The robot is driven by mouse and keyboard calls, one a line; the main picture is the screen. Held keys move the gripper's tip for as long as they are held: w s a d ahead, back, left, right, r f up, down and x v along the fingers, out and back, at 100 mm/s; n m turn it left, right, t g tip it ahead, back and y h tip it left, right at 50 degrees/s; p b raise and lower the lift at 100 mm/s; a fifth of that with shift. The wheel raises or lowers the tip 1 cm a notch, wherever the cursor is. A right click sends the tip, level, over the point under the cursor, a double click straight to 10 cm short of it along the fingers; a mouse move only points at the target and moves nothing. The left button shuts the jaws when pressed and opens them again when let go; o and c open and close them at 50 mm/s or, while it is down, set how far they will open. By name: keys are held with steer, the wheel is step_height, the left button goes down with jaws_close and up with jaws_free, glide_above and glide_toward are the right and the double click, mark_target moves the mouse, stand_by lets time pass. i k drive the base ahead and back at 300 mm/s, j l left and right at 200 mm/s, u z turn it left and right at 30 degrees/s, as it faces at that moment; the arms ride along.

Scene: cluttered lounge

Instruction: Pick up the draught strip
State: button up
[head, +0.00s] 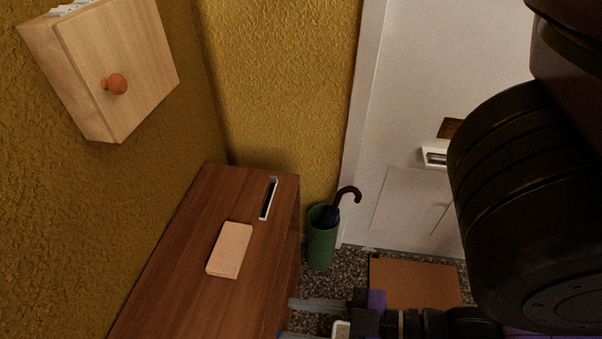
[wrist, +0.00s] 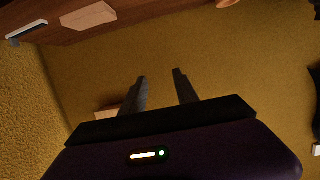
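A slim white strip with a dark band, which looks like the draught strip (head: 268,199), lies on the far end of the brown wooden cabinet top (head: 190,243). It also shows at the upper left of the wrist view (wrist: 27,32). My gripper (head: 284,319) is at the bottom of the head view, beside the cabinet's right edge and well apart from the strip. In the wrist view, its two fingers (wrist: 159,75) are apart with nothing between them.
A beige flat box (head: 230,250) lies near the strip on the cabinet. A green umbrella stand (head: 321,240) with a dark umbrella is on the floor beyond. A wooden wall box (head: 120,65) hangs at upper left. A brown mat (head: 413,283) lies before the white door (head: 405,200).

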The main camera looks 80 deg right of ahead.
mark_target(273, 179)
steer(key=z, duration=1.1)
